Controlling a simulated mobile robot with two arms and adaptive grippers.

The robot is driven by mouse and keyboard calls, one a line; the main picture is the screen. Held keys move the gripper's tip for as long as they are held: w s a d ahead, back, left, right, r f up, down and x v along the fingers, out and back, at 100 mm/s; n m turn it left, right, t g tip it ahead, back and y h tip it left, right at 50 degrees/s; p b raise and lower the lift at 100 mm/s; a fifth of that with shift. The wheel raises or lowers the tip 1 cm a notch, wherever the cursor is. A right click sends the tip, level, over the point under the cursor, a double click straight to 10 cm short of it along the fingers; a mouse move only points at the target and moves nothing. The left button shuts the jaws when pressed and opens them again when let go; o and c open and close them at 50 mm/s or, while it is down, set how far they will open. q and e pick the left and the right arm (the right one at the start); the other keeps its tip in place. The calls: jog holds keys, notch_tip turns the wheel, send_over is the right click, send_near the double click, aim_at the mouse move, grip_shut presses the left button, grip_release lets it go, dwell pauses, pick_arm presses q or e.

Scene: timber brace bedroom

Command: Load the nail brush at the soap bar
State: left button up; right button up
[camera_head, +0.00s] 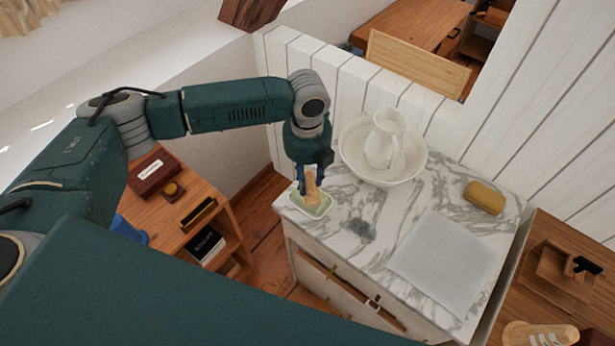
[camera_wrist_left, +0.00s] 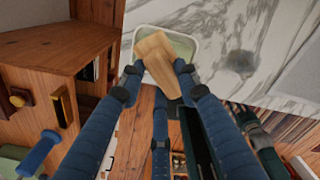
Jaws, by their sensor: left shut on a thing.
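My left gripper (camera_head: 311,186) is shut on the nail brush (camera_head: 312,187), a light wooden block, at the marble top's left end. In the left wrist view the brush (camera_wrist_left: 158,60) sits between the blue fingertips (camera_wrist_left: 158,75) and overlaps a small white-rimmed dish (camera_wrist_left: 139,38). The dish (camera_head: 323,211) has a pale green inside, perhaps the soap bar; brush and fingers partly cover it. I cannot tell whether the brush touches it. The brush's bristles are hidden. My right gripper is not in view.
A white basin (camera_head: 352,168) with a jug (camera_head: 384,138) stands close to the right of my left gripper. A grey wet-looking patch (camera_head: 360,229), a white cloth (camera_head: 440,258) and a yellow-brown block (camera_head: 486,197) are on the marble top (camera_head: 455,190). A wooden shelf unit (camera_head: 180,235) stands left.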

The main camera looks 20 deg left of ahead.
aim_at(308, 180)
pick_arm(q)
jog(key=shift+s, duration=0.1)
dwell(0.8)
jog(key=shift+f, duration=0.1)
dwell(0.4)
notch_tip(308, 180, up, 7)
jog(key=p, duration=0.8)
dwell(0.4)
dwell(0.3)
